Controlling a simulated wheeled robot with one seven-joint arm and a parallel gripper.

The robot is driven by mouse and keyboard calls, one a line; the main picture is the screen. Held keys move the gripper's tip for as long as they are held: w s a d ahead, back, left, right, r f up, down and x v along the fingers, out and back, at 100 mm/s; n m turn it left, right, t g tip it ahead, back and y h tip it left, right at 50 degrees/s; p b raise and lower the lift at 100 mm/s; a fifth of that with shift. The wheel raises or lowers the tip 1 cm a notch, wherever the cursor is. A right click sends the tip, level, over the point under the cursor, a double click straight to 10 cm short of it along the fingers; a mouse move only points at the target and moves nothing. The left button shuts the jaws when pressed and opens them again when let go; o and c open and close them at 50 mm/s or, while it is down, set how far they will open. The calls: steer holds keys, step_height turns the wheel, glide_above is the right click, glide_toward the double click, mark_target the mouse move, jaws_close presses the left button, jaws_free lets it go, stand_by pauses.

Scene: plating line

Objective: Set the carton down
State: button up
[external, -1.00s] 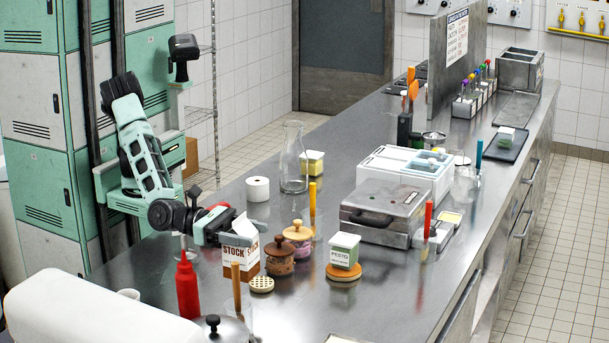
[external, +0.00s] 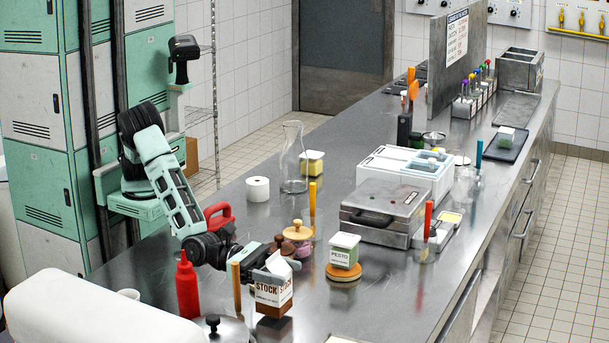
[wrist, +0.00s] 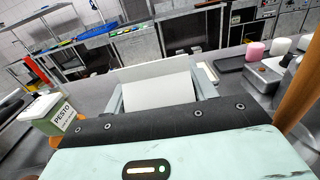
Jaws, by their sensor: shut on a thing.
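The stock carton (external: 275,293) is white with a brown base and a gable top, and it is upright but slightly tilted near the front of the steel counter (external: 337,300). My gripper (external: 270,272) is shut on its upper part from the left. In the wrist view the carton's white top (wrist: 158,88) fills the space between the fingers.
A red squeeze bottle (external: 187,288), a wooden-handled tool (external: 236,285) and a domed lid (external: 228,333) stand close on the left. A pesto tub (external: 344,250) sits on an orange disc to the right. Counter to the carton's right is clear.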

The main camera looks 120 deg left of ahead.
steer(key=shift+f, duration=0.6)
steer(key=shift+f, duration=0.1)
steer(key=o, duration=1.5)
steer(key=shift+f, duration=0.1)
steer(key=shift+r, duration=0.2)
steer(key=s+b, duration=0.1)
steer(key=s, duration=1.1)
steer(key=shift+b, duration=0.35)
steer(key=shift+a, duration=0.1)
